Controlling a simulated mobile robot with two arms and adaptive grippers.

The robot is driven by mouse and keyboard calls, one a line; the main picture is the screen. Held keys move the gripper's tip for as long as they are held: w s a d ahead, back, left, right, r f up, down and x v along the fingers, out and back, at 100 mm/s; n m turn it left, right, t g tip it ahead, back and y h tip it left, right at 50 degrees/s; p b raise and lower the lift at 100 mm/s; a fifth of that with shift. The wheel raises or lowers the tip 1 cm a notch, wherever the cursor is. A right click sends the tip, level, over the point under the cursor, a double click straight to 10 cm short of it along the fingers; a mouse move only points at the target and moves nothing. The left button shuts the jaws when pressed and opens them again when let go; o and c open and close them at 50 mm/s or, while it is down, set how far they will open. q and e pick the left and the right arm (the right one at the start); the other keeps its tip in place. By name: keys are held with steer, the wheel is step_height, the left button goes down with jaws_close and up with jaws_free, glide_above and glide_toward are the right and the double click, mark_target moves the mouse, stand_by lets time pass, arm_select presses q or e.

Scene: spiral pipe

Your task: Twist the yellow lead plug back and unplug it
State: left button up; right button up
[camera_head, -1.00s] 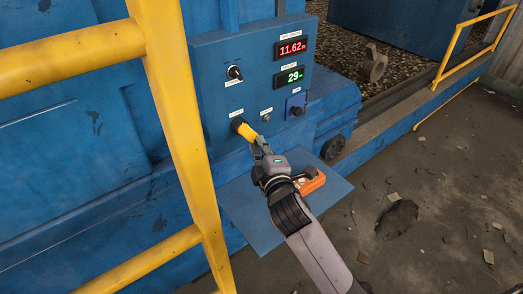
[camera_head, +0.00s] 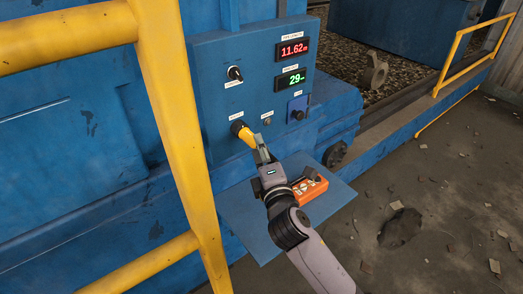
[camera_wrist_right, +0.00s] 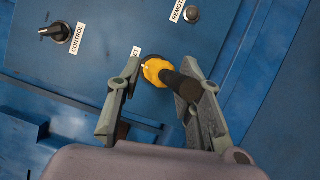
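The yellow lead plug (camera_head: 242,131) sits in its socket low on the blue control panel (camera_head: 218,75). It also shows in the right wrist view (camera_wrist_right: 155,71), with a black tail (camera_wrist_right: 181,84) running toward the right-hand finger. My right gripper (camera_head: 261,150) is just in front of the plug. In the right wrist view my gripper (camera_wrist_right: 160,105) has its fingers apart, one on each side of the plug and tail. A gap shows at the left-hand finger; the tail overlaps the right-hand finger, and contact there is unclear. My left gripper is out of view.
A blue shelf (camera_head: 251,219) below the panel holds an orange remote (camera_head: 311,188), partly hidden by my right arm. A yellow railing (camera_head: 176,125) stands at the left. A control knob (camera_head: 235,73) and a remote button (camera_wrist_right: 192,14) are near the plug. The floor at right is mostly open.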

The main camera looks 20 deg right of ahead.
steer(key=s, duration=1.2)
steer(key=shift+a+f, duration=0.3)
